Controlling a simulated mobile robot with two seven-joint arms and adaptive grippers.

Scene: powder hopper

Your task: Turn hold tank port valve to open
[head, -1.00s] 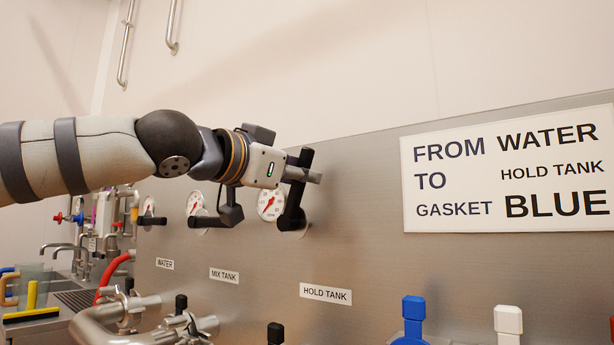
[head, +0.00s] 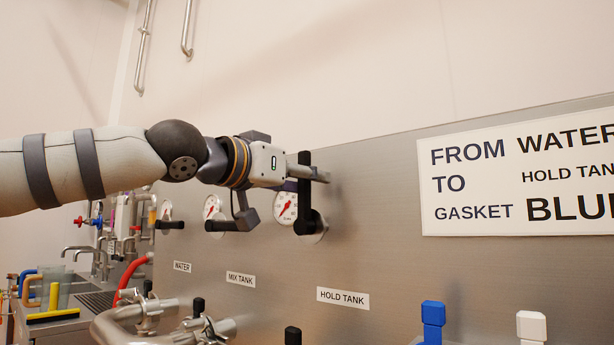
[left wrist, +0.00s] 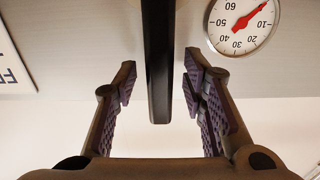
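The hold tank port valve handle (head: 305,205) is a black lever on the steel panel, above the HOLD TANK label (head: 343,299). It stands about upright in the head view. My left gripper (head: 316,173) is at the handle's upper end. In the left wrist view the handle (left wrist: 157,60) hangs between the two spread fingers, with a visible gap on each side. My left gripper is open around it. In the head view the fingers are partly hidden by the handle. My right gripper is not in view.
A round gauge (head: 285,207) is just left of the handle. The mix tank handle (head: 225,225) and the water handle (head: 170,225) lie horizontal further left. Pipes with clamps (head: 150,310) stand below. A sign (head: 520,180) is on the panel at right.

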